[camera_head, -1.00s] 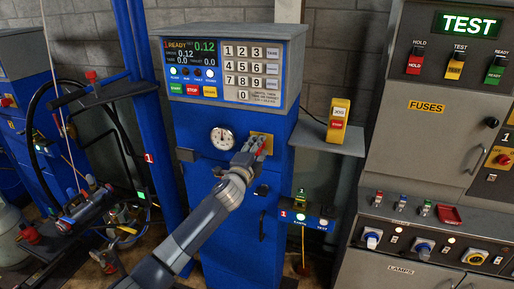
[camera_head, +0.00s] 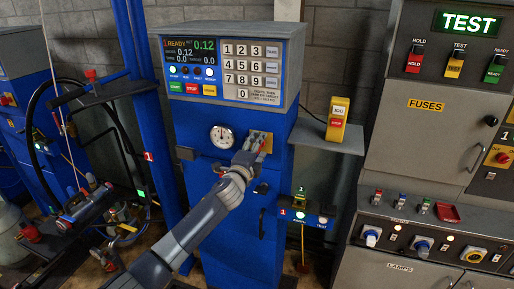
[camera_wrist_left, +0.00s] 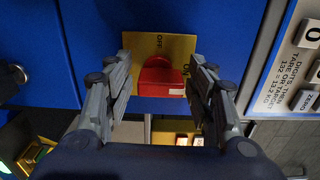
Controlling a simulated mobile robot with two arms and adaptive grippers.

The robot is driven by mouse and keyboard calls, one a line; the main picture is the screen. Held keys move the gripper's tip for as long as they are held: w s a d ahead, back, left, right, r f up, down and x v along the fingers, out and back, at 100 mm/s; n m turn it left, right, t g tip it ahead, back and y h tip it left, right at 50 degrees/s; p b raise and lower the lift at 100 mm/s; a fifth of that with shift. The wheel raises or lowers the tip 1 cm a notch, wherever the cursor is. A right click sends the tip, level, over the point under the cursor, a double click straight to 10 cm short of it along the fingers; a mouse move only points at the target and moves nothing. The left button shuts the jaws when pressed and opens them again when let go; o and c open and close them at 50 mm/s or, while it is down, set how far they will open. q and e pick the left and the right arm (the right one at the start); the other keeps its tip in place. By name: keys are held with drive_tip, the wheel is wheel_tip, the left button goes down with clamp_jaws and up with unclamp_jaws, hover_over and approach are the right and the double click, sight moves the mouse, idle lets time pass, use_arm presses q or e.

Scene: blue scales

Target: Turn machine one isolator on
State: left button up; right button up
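The machine one isolator is a red knob (camera_wrist_left: 160,78) on a yellow plate (camera_wrist_left: 178,48) on the front of the blue machine (camera_head: 240,204). In the left wrist view, OFF is printed above the knob and ON at its right. In the head view the yellow plate (camera_head: 267,137) is partly hidden behind my left gripper (camera_head: 255,148). In the left wrist view my left gripper (camera_wrist_left: 163,72) is open, one finger on each side of the knob, with visible gaps. The knob's exact setting is hard to tell. My right gripper is not in view.
A yellow pendant (camera_head: 338,118) stands on the shelf at right. A grey TEST cabinet (camera_head: 418,140) fills the right side.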

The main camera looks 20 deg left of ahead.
use_arm(q)
drive_tip(key=s, duration=1.2)
drive_tip(key=shift+a, duration=0.2)
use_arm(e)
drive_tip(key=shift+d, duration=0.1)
